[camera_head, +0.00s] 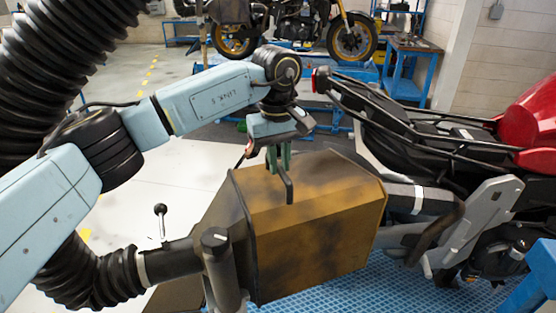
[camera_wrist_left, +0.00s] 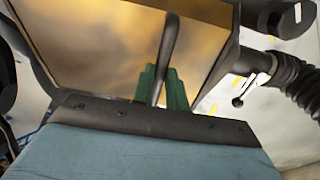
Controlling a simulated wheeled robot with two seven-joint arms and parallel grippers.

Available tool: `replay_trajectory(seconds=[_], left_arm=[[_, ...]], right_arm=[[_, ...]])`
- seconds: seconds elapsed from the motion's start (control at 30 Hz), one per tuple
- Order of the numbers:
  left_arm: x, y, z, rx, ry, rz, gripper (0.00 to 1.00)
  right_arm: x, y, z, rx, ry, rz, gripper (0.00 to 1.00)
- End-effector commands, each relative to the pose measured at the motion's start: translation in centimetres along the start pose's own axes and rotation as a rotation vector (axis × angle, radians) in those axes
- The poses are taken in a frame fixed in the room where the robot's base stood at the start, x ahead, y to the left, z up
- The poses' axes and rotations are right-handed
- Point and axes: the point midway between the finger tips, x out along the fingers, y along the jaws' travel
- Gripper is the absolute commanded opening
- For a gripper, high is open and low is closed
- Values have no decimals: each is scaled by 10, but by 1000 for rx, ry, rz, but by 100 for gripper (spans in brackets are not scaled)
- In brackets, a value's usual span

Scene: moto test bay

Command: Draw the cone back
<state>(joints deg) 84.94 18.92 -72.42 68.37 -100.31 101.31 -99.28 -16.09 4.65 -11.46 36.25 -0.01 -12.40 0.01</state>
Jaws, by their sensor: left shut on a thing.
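The cone (camera_head: 320,210) is a yellow-brown, boxy hood with dark smudges, in the middle of the head view. Its right end is close to the motorcycle's exhaust (camera_head: 420,198), and I cannot tell whether they touch. A dark bar handle (camera_head: 290,188) stands on its top; it also shows in the left wrist view (camera_wrist_left: 168,45). My left gripper (camera_head: 278,160) has green fingers (camera_wrist_left: 162,85) shut around this handle from above. The cone also fills the upper part of the left wrist view (camera_wrist_left: 90,40). My right gripper is not in view.
A black corrugated hose (camera_head: 85,270) joins the cone's left end by a pipe. The red motorcycle (camera_head: 530,110) is at right on a blue grid platform (camera_head: 350,285). Another motorcycle stands behind.

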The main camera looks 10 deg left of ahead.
Motion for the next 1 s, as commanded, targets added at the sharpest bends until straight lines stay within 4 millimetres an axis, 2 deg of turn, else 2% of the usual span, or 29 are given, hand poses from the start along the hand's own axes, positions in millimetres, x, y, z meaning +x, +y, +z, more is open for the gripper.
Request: replay_trajectory(seconds=[0.1, 0.13, 0.3, 0.43, 0.67, 0.77, 1.0], left_arm=[[1, -4, -2, -3, 0, -8, 0], [1, -4, -2, -4, 0, -8, 17], [1, -4, -2, -4, 0, -7, 36], [1, -3, -2, -4, 0, -6, 36], [-6, -2, -2, -4, 1, -3, 36], [-21, -2, -2, -4, 3, -1, 36], [-75, -2, -2, -5, 3, -2, 36]], right_arm=[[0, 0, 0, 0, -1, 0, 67], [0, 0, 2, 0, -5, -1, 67], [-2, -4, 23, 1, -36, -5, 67], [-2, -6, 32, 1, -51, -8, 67], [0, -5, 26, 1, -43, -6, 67], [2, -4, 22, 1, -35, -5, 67], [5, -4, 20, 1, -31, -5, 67]])
